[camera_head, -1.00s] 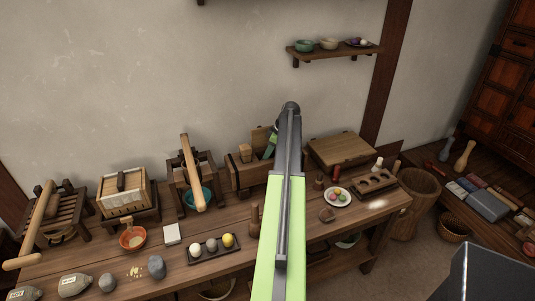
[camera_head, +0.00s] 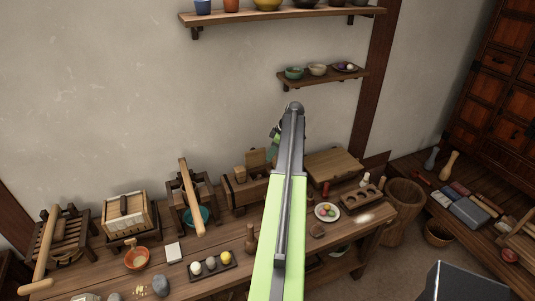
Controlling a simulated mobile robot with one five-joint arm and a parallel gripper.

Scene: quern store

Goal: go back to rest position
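My arm rises up the middle of the head view, with a green lower link and a grey upper link. My gripper (camera_head: 275,139) is at its far end, mostly hidden behind the arm. A bit of green and dark finger shows to the left of the arm, above the wooden box (camera_head: 240,190) on the workbench. I cannot see whether the fingers are open or shut, or whether they hold anything.
The workbench (camera_head: 283,243) carries a teal bowl in a wooden press, an orange bowl (camera_head: 137,259), a tray of balls (camera_head: 213,266) and a plate of sweets (camera_head: 327,212). Wall shelves (camera_head: 322,79) hold bowls. A basket (camera_head: 403,210) stands at right. Floor right of the bench is partly clear.

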